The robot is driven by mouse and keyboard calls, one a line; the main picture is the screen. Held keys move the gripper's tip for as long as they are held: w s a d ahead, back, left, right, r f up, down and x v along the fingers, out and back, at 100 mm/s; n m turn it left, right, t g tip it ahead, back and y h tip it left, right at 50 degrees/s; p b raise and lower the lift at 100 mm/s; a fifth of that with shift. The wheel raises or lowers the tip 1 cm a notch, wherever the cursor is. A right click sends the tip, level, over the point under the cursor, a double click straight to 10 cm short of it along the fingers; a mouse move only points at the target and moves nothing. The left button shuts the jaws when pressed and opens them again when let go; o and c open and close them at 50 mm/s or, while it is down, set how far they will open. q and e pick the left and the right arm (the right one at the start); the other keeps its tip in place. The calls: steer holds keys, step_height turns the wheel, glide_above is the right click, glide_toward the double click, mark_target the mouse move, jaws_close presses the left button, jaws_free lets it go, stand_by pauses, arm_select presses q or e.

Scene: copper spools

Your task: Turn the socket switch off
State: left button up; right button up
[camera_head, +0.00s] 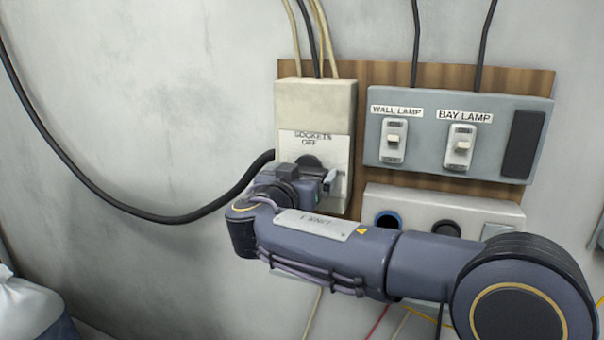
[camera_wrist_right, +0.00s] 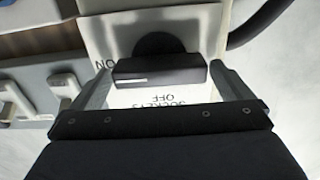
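The socket switch is a black rotary handle (camera_wrist_right: 160,70) on a cream box (camera_head: 315,105). A white label (camera_head: 310,142) reads "SOCKETS OFF" above it in the head view; in the wrist view the text is upside down. The handle's bar lies level, its white-marked end towards "ON". My right gripper (camera_wrist_right: 161,72) is at the switch, fingers wide apart, one at each end of the bar. Whether they touch it I cannot tell. In the head view my right gripper (camera_head: 326,180) covers part of the handle. My left gripper is not in view.
A grey panel right of the box has a wall lamp switch (camera_head: 393,141) and a bay lamp switch (camera_head: 460,146). Below it is a pale socket panel (camera_head: 480,211), partly behind my right arm. A black cable (camera_head: 150,216) hangs left of the box. The wall further left is clear.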

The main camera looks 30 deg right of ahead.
steer(key=c, duration=0.8)
steer(key=n+b, duration=0.1)
steer(key=n, duration=0.5)
steer(key=n+b, duration=0.1)
steer(key=n, duration=0.5)
steer(key=n+b, duration=0.2)
steer(key=n, duration=0.4)
steer(key=shift+w+a+f, duration=0.15)
steer(key=shift+w+f, duration=0.05)
steer(key=shift+f, duration=0.1)
steer(key=o, duration=0.9)
